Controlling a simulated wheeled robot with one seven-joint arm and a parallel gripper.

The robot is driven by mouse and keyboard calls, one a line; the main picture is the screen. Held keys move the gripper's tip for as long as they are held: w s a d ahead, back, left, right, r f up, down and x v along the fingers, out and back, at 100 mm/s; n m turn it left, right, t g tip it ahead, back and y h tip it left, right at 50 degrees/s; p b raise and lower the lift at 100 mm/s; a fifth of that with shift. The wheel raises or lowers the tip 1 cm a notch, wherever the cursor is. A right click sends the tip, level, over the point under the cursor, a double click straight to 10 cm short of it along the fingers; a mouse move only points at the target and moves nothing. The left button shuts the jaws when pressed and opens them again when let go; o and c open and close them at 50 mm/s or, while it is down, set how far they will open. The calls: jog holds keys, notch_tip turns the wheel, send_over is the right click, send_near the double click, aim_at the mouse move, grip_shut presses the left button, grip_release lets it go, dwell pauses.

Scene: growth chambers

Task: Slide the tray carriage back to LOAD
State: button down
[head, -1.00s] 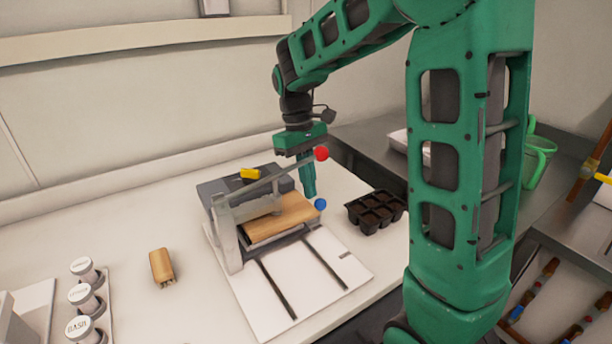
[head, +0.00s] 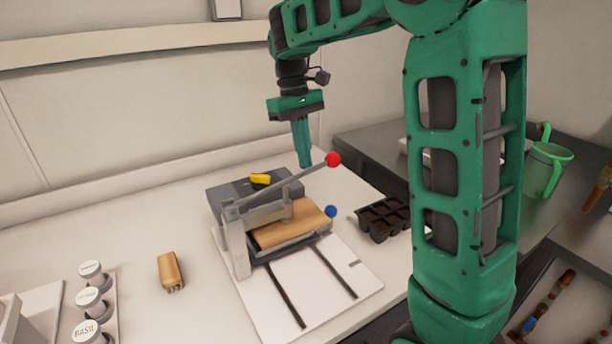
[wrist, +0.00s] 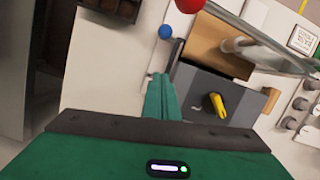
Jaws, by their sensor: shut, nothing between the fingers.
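The tray carriage (head: 280,256) sits at the back end of two dark rails, under the grey press frame, with a tan block (head: 293,226) on it. Its blue knob (head: 330,211) is at the right side; the blue knob also shows in the wrist view (wrist: 165,31). A lever with a red ball (head: 333,160) slopes up above the block. My gripper (head: 304,164) is shut and empty, pointing down in the air behind the lever and left of the red ball. In the wrist view the gripper tips (wrist: 160,78) are apart from the knob.
The white base plate (head: 325,310) in front of the carriage is bare. A yellow piece (head: 260,179) lies on the grey housing. A black cell tray (head: 378,222) stands to the right, a small tan block (head: 170,270) to the left, with several white-capped containers (head: 89,300) beyond it.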

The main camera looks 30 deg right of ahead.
jog(key=shift+v, duration=1.1)
jog(key=c, duration=2.3)
grip_release()
jog(key=shift+a+r, duration=0.1)
jog(key=shift+r, duration=0.15)
jog(key=o, duration=0.8)
jog(key=shift+w+d+f+n, duration=0.1)
jog(key=shift+w+d+n, duration=0.05)
jog(key=shift+d+n, duration=0.3)
jog(key=shift+o, duration=0.2)
jog(key=d+f+n+y, duration=0.1)
jog(key=d+f+n, duration=0.2)
jog(key=d+n, duration=0.25)
jog(key=s+n+t+y, duration=0.1)
jog(key=s+n+y, duration=0.3)
jog(key=s+n, duration=0.4)
jog(key=shift+m, duration=0.6)
jog(key=shift+s+d+x, duration=0.15)
jog(key=shift+x, duration=2.15)
jog(key=shift+s+d+x, duration=0.15)
jog(key=shift+x, duration=2.1)
jog(key=shift+f, duration=0.1)
grip_shut()
